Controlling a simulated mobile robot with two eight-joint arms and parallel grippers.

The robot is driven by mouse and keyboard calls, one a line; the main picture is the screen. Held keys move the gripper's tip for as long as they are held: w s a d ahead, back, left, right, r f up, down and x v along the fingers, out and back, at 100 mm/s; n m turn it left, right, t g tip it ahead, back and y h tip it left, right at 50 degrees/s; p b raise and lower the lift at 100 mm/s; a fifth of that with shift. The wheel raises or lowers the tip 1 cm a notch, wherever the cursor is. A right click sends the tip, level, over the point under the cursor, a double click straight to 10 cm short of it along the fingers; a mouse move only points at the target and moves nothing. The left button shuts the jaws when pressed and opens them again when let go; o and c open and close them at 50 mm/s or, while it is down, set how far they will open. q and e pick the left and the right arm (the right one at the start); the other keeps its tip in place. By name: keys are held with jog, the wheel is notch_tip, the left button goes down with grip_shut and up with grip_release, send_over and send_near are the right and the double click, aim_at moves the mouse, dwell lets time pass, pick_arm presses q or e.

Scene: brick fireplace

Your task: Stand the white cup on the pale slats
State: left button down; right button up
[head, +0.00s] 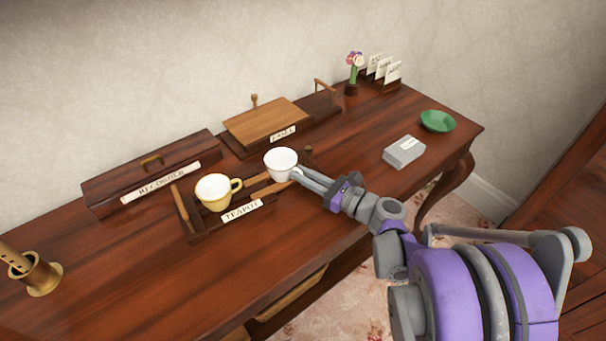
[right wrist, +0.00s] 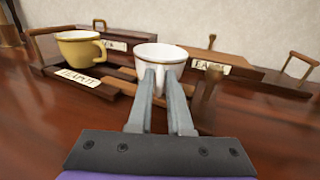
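The white cup (head: 281,163) is upright at the right end of the tray labelled TEAPOT (head: 206,234); it also shows in the right wrist view (right wrist: 160,54). The pale slats (head: 257,180) are light wooden strips in that tray, partly hidden by a yellow cup (head: 213,192) at their left. My right gripper (head: 296,173) is at the near right side of the white cup, its fingers close together against it. The grip point and the cup's base are hidden by the fingers, so I cannot tell if the base touches the slats. My left gripper is not in view.
Behind stand a dark box labelled RECORDER (head: 150,172) and a wooden board on a tray labelled EASEL (head: 266,122). A grey box (head: 404,152), green bowl (head: 437,121) and flower (head: 354,70) are at the right. A brass holder (head: 36,274) is at left.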

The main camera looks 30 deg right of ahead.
jog(key=shift+o, duration=1.4)
jog(key=shift+r, duration=0.15)
jog(key=shift+s+d+r, duration=0.1)
jog(key=shift+s, duration=0.1)
jog(key=p+v, duration=0.1)
jog(key=v, duration=1)
jog(key=shift+s, duration=0.3)
